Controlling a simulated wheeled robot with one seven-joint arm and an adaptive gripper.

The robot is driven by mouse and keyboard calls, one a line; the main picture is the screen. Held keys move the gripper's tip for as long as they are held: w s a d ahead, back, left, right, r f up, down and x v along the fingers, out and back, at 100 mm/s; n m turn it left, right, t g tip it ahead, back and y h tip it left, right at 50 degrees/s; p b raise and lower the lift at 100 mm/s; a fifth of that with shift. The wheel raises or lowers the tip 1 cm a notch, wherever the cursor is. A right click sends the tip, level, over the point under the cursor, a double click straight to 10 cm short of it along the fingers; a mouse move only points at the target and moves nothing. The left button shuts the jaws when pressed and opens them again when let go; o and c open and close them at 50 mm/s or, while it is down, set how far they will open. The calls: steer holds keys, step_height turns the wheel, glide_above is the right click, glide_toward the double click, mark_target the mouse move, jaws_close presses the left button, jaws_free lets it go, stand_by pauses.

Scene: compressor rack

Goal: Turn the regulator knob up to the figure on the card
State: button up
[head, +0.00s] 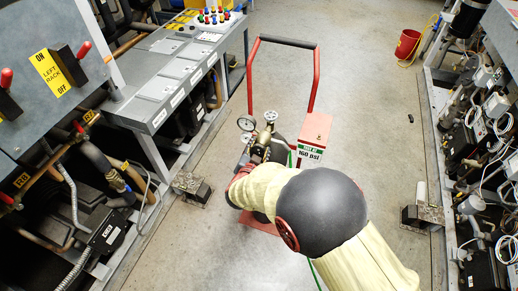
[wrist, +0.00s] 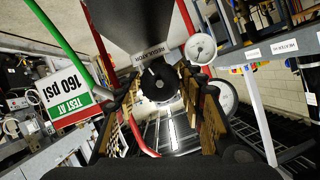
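The regulator's round black knob (wrist: 158,83) shows in the wrist view below a plate lettered REGULATOR (wrist: 151,53). My gripper (wrist: 160,84) is open, its fingers spread on either side of the knob; I cannot tell whether they touch it. The card (wrist: 68,98) reads "TEST AT 160 psi", upside down in the wrist view; it also shows in the head view (head: 311,154) on the red cart. Two white gauges (wrist: 201,49) (wrist: 222,98) are right of the knob; their needles are too small to read. In the head view my arm mostly hides the gripper and knob.
The red cart (head: 317,75) stands in the aisle. A grey console (head: 173,75) and rack line the left, another rack (head: 492,130) the right. Small metal floor blocks (head: 192,188) (head: 422,217) sit on either side. A red bucket (head: 407,44) is at the back.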

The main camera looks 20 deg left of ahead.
steer(key=o, duration=0.3)
steer(key=v, duration=1.2)
stand_by(0.4)
